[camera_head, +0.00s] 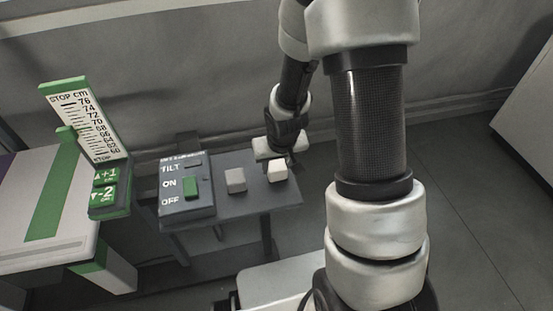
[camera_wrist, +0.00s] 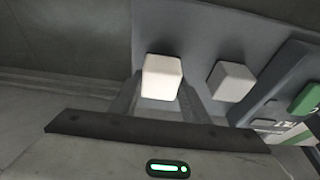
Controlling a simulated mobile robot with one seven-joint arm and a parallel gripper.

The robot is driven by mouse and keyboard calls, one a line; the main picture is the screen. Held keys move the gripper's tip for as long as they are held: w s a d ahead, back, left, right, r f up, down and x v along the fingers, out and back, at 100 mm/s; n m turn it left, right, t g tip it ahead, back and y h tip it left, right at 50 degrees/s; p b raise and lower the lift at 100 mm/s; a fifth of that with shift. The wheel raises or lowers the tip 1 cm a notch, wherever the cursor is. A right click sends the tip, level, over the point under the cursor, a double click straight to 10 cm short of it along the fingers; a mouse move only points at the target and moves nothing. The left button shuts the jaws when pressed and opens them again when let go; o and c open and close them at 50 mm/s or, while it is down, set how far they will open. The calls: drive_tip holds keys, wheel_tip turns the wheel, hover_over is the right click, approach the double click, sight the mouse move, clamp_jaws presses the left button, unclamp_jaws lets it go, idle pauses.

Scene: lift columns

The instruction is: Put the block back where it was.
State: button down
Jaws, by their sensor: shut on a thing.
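A white block (camera_head: 277,171) is held at the tips of my gripper (camera_head: 281,163), over the right end of the small grey table (camera_head: 262,204). In the wrist view the white block (camera_wrist: 162,76) sits between the two fingers, which are shut on it. A gap under the block cannot be made out, so I cannot tell whether it touches the table. A second, greyer block (camera_head: 236,181) stands on the table to its left, apart from it. In the wrist view this grey block (camera_wrist: 231,82) is to the right of my gripper.
A control box (camera_head: 187,187) marked TILT, ON and OFF, with a green switch (camera_head: 191,187), stands at the table's left end. Further left is a lift column with a green-edged scale (camera_head: 85,122) and green buttons (camera_head: 105,188). Open floor (camera_head: 470,215) lies to the right.

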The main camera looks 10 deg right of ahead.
drive_tip(key=shift+w+f, duration=0.1)
drive_tip(key=shift+f, duration=0.4)
drive_tip(key=shift+f, duration=0.1)
drive_tip(key=c, duration=1)
unclamp_jaws()
drive_tip(key=shift+f, duration=0.1)
